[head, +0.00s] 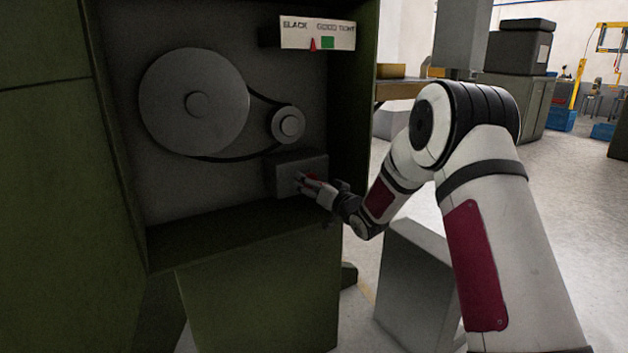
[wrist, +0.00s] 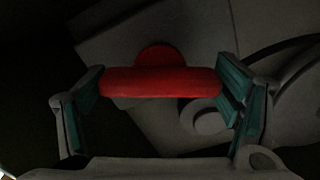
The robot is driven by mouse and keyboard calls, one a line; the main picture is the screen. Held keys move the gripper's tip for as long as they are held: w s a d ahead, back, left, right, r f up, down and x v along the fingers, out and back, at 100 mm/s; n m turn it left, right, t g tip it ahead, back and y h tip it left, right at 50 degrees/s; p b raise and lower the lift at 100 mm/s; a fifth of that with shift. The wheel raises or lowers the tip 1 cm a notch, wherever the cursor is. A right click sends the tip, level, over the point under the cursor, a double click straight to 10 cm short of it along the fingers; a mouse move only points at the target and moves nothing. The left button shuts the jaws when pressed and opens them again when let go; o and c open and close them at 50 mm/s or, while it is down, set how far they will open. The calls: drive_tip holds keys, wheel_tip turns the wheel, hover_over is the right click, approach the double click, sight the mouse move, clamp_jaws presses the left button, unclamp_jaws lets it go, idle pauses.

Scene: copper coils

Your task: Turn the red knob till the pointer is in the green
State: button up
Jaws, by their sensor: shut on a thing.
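The red knob (wrist: 160,84) is a wide bar with a rounded hub, and it lies between the two teal-padded fingers of my gripper (wrist: 158,98) in the wrist view. My gripper is shut on its ends.
A large grey pulley (head: 180,95) and a small pulley (head: 288,125) are joined by a black belt inside the green cabinet (head: 260,285). The cabinet's side wall stands close right of the box.

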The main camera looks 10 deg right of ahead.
drive_tip(key=m+p, duration=0.4)
drive_tip(key=m, duration=0.3)
drive_tip(key=shift+r, duration=0.1)
drive_tip(key=m+p, duration=0.2)
drive_tip(key=m, duration=0.4)
drive_tip(key=shift+m, duration=0.3)
drive_tip(key=shift+p, duration=0.3)
drive_tip(key=o, duration=1.1)
drive_tip(key=v, duration=1.2)
